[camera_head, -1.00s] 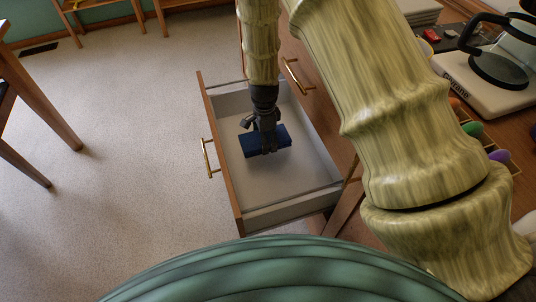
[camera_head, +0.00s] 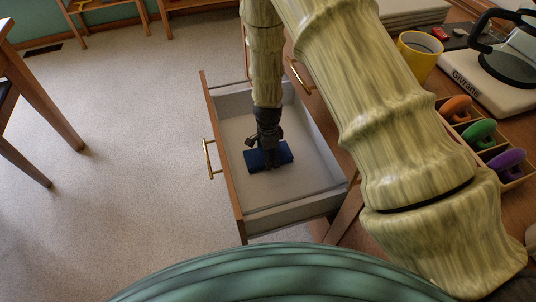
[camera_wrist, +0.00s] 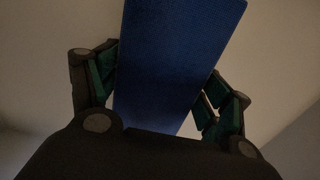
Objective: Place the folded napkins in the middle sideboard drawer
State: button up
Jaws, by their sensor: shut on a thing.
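The folded napkins show as a dark blue flat bundle (camera_head: 284,153) inside the open drawer (camera_head: 291,208), a grey-lined box with a wooden front. My gripper (camera_head: 269,162) points down into the drawer and is shut on the bundle. In the wrist view the blue bundle (camera_wrist: 175,65) runs between my two fingers (camera_wrist: 160,95), one on each side. I cannot tell whether the bundle touches the drawer floor. My arm hides part of the sideboard (camera_head: 338,120) behind the drawer.
A yellow mug (camera_head: 418,58), a coffee maker (camera_head: 490,70) and a wooden organizer (camera_head: 512,176) with coloured items stand on the top at right. Another brass handle (camera_head: 299,76) is beyond the drawer. A wooden table leg (camera_head: 45,100) stands at left. The floor between is clear.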

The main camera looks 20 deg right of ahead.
jog(key=shift+f, duration=0.1)
jog(key=o, duration=1.1)
notch_tip(320, 180, up, 12)
jog(key=p, duration=0.3)
